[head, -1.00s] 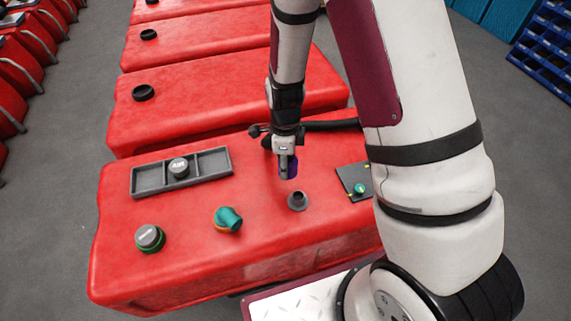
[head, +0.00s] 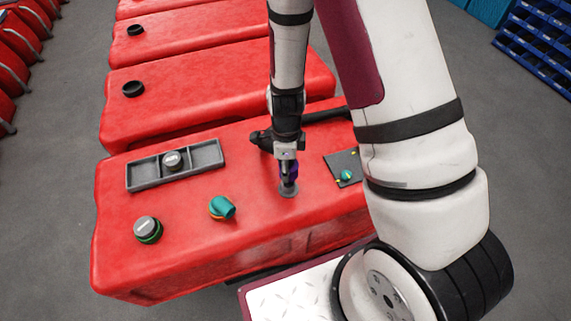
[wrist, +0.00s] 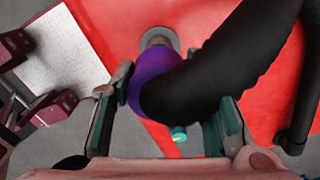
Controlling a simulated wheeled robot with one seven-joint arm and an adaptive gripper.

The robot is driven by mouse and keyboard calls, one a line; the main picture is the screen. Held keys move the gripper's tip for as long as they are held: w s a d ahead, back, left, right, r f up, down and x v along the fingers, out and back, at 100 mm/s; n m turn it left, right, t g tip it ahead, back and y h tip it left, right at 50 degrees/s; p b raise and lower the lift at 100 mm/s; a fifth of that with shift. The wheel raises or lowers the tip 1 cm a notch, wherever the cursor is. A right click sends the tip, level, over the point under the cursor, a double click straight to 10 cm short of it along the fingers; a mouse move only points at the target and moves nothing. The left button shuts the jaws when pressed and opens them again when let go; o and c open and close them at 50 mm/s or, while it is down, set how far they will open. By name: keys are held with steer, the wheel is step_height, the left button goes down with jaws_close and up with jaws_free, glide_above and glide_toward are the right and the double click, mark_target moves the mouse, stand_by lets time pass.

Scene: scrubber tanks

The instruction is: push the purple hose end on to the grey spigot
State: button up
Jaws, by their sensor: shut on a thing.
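The purple hose end (head: 293,170) is in my gripper (head: 288,173), just above the grey spigot (head: 289,190) on the red tank. In the head view the gripper partly hides the purple end, and only the spigot's base flange shows clearly. In the wrist view the purple cuff (wrist: 150,72) sits between the two fingers of my gripper (wrist: 165,112), with the black hose (wrist: 222,72) bending away to the right. The grey spigot (wrist: 158,38) shows right beyond the cuff, in line with it. I cannot tell whether the cuff's mouth touches or covers the spigot's tip.
The red tank top (head: 180,240) carries a teal elbow (head: 222,207), a round grey cap with a green ring (head: 147,229), a grey tray (head: 133,176) with a labelled cap, and a black panel with a green knob (head: 347,175). More red tanks stand behind.

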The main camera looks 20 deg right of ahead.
steer(key=shift+f+b, duration=0.9)
steer(key=shift+f, duration=1.4)
steer(key=shift+f, duration=0.35)
steer(key=shift+f, duration=0.35)
steer(key=shift+f+b, duration=0.4)
steer(key=shift+f, duration=0.25)
steer(key=shift+f, duration=0.25)
steer(key=o, duration=1.6)
steer(key=shift+r, duration=0.1)
